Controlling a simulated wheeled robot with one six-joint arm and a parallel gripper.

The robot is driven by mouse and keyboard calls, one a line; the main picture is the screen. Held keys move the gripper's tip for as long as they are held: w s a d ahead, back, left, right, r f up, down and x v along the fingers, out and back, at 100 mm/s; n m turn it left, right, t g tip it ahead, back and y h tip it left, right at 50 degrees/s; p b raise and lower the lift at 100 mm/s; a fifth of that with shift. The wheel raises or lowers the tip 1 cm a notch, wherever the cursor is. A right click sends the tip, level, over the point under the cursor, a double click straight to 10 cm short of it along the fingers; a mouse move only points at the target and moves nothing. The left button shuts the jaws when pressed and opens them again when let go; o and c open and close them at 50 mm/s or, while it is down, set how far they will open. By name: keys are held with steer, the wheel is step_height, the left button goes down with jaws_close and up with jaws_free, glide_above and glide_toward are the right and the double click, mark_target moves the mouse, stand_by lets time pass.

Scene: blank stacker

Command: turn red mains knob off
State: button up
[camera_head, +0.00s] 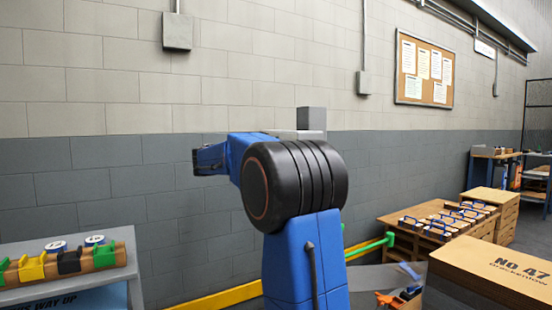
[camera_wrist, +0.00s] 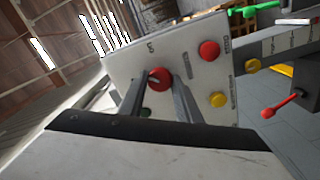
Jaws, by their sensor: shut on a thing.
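The red knob (camera_wrist: 159,79) is on a pale control panel (camera_wrist: 190,55) in the wrist view. My gripper (camera_wrist: 160,90) has its two grey fingers on either side of the knob, shut on it. The knob's face shows between the fingertips, and its lower part is partly covered by them. The marking beside the knob is too small to read. In the head view, my blue arm hides the panel and the knob, and the gripper does not show.
The panel also has a red button (camera_wrist: 209,50), a yellow button (camera_wrist: 218,100) and a dark green button (camera_wrist: 146,112). A red-knobbed lever (camera_wrist: 283,105) is at the right. In the head view, a grey cart (camera_head: 70,280) stands left and a box (camera_head: 500,265) right.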

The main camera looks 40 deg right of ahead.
steer(key=shift+n, duration=3.9)
steer(key=o, duration=1.1)
steer(key=shift+c, duration=0.2)
steer(key=v, duration=1.7)
steer(key=shift+a, duration=0.25)
steer(key=shift+f, duration=0.1)
